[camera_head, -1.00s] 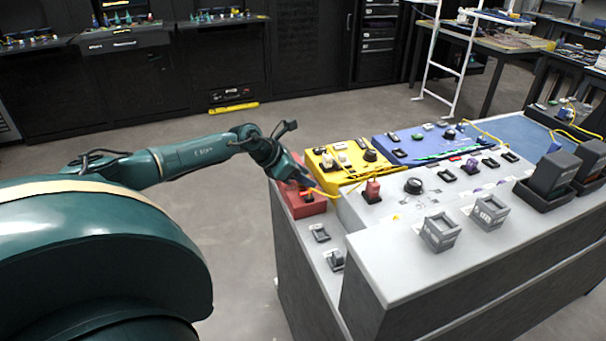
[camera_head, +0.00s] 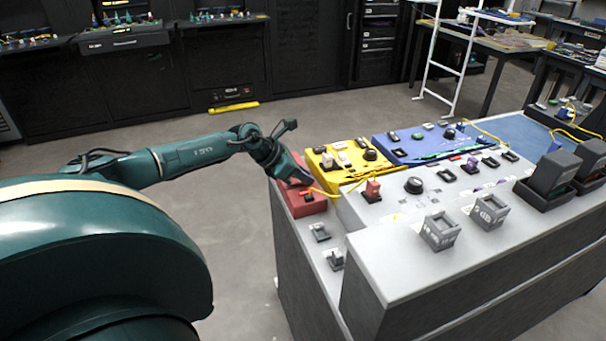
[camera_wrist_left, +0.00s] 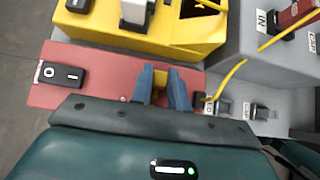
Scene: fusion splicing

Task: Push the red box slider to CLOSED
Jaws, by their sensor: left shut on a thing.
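The red box (camera_head: 317,207) sits at the left end of the grey bench, and it fills the middle left of the left wrist view (camera_wrist_left: 105,66). My left gripper (camera_head: 303,181) is over it, pointing down. In the left wrist view its two blue-grey fingers (camera_wrist_left: 162,92) are shut on a small yellow piece (camera_wrist_left: 160,78), which appears to be the slider. The fingers hide most of it, and I cannot read its position or any CLOSED label. A black rocker switch (camera_wrist_left: 60,75) marked O and I is on the box's left part. My right gripper is not in view.
A yellow box (camera_head: 350,172) adjoins the red box, with a blue box (camera_head: 420,150) beyond. A yellow cable (camera_wrist_left: 235,75) runs close to the fingers. Grey holders (camera_head: 440,231) stand on the raised bench at the right. The floor left of the bench is clear.

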